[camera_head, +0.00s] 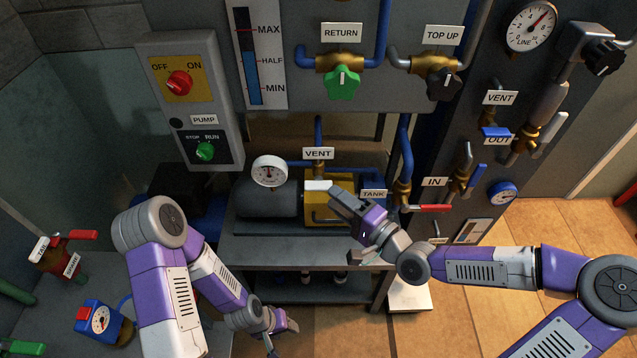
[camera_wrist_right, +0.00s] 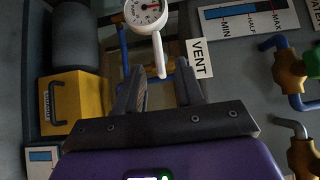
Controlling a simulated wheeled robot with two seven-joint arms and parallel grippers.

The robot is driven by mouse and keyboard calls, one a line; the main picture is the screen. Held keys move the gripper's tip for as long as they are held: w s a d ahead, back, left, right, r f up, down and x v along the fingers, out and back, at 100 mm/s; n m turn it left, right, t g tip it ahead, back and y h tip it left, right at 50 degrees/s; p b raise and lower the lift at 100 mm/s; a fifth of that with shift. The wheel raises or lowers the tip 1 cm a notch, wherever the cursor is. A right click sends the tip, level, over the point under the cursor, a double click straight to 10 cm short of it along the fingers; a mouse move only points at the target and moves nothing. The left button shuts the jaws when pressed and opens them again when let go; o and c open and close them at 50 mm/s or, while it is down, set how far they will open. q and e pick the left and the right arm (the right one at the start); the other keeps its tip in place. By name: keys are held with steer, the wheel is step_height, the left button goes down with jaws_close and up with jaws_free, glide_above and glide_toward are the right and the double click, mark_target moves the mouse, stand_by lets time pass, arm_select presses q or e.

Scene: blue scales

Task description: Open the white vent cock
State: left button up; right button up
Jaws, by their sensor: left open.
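The white vent cock handle (camera_head: 318,186) sits below the VENT label (camera_head: 318,153), above the yellow pump body. My right gripper (camera_head: 345,200) is at the handle's right end in the head view. Its fingers (camera_wrist_right: 159,82) stand apart with a gap between them, and I cannot tell whether either touches the handle. My left gripper (camera_head: 283,328) is open and empty, low in front of the bench. The cock's body is partly hidden.
A white gauge (camera_head: 269,171) stands close left of the handle. The yellow pump (camera_head: 326,212) and its dark motor (camera_head: 268,204) lie beneath. Blue pipes rise behind. A red handle (camera_head: 430,208) and a second VENT cock with blue handle (camera_head: 495,131) are to the right.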

mark_target(323, 191)
steer(key=shift+b+x, duration=0.95)
steer(key=shift+x, duration=2.35)
steer(key=shift+f, duration=0.1)
jaws_close()
